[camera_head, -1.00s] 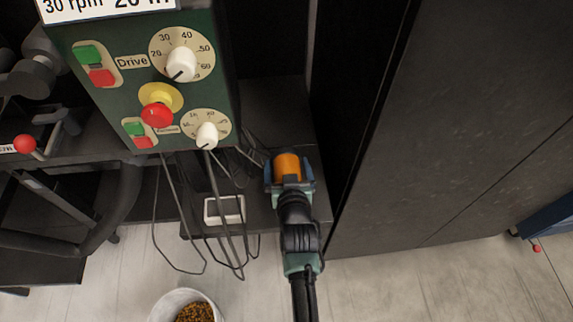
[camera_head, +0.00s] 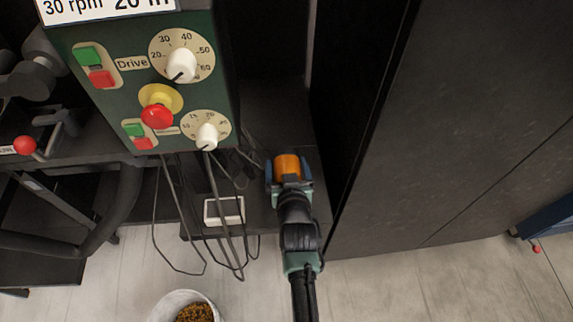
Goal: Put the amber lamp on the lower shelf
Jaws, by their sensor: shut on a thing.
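The amber lamp (camera_head: 287,166) is an orange cylinder held between the jaws of my gripper (camera_head: 289,175). My gripper is shut on it, with one blue finger on each side. The lamp is over or on the dark lower shelf (camera_head: 285,120), in the narrow bay between the green control box and the tall dark panel. Seen from above, I cannot tell whether the lamp touches the shelf. My gripper hides the lamp's near side.
The green control box (camera_head: 190,112) with dials and buttons stands close on the left. Loose dark cables hang below it, beside a white-rimmed block (camera_head: 224,211). A tall dark panel (camera_head: 440,130) closes the right side. A white bucket of grain (camera_head: 168,303) stands on the floor.

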